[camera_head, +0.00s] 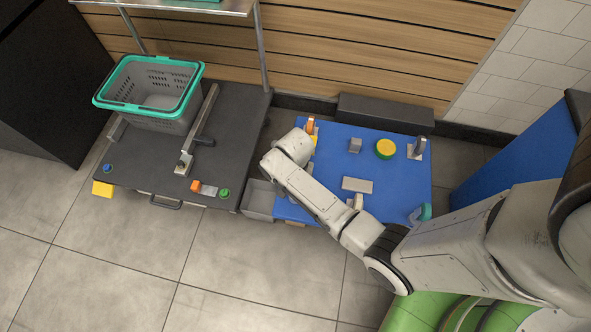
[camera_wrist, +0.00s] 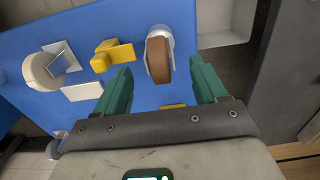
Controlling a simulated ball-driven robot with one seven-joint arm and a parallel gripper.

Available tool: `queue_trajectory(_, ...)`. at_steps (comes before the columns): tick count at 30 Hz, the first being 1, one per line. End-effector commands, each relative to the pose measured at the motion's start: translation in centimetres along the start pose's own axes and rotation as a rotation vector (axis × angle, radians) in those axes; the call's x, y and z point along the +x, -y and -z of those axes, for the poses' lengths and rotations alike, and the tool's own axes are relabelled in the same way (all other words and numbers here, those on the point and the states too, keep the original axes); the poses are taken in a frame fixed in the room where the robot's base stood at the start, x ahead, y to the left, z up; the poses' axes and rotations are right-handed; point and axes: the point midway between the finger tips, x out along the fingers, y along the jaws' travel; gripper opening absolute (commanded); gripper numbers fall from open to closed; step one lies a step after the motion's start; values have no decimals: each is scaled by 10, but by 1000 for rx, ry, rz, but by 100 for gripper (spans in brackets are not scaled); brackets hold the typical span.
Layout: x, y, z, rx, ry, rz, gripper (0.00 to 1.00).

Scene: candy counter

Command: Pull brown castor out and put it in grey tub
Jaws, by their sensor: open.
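The brown castor (camera_wrist: 159,59) sits in a white, rounded holder (camera_wrist: 160,33) on the blue board (camera_wrist: 215,62) in the wrist view. My gripper (camera_wrist: 160,65) is open, with one green finger on each side of the castor and a visible gap to both. I cannot tell how far above the board the fingertips are. The grey tub (camera_wrist: 240,38) shows beyond the board edge at the upper right; in the head view the grey tub (camera_head: 259,199) stands between the dark platform and the board. My arm hides the castor and fingers in the head view.
The dark platform (camera_head: 155,160) carries a grey basket with a teal rim (camera_head: 150,65). A yellow-topped green round part (camera_head: 385,148) is farther right.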

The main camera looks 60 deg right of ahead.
Motion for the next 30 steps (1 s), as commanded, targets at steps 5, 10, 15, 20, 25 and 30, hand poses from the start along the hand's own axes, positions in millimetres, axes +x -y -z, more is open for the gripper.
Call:
queue_trajectory(5, 28, 0, 0, 0, 0, 0, 71)
queue_trajectory(10, 37, 0, 0, -1, 0, 0, 71)
queue_trajectory(15, 39, 0, 0, -1, 0, 0, 71)
queue_trajectory(20, 38, 0, 0, -1, 0, 0, 71)
queue_trajectory(25, 38, 0, 0, -1, 0, 0, 55)
queue_trajectory(30, 38, 0, 0, -1, 0, 0, 39)
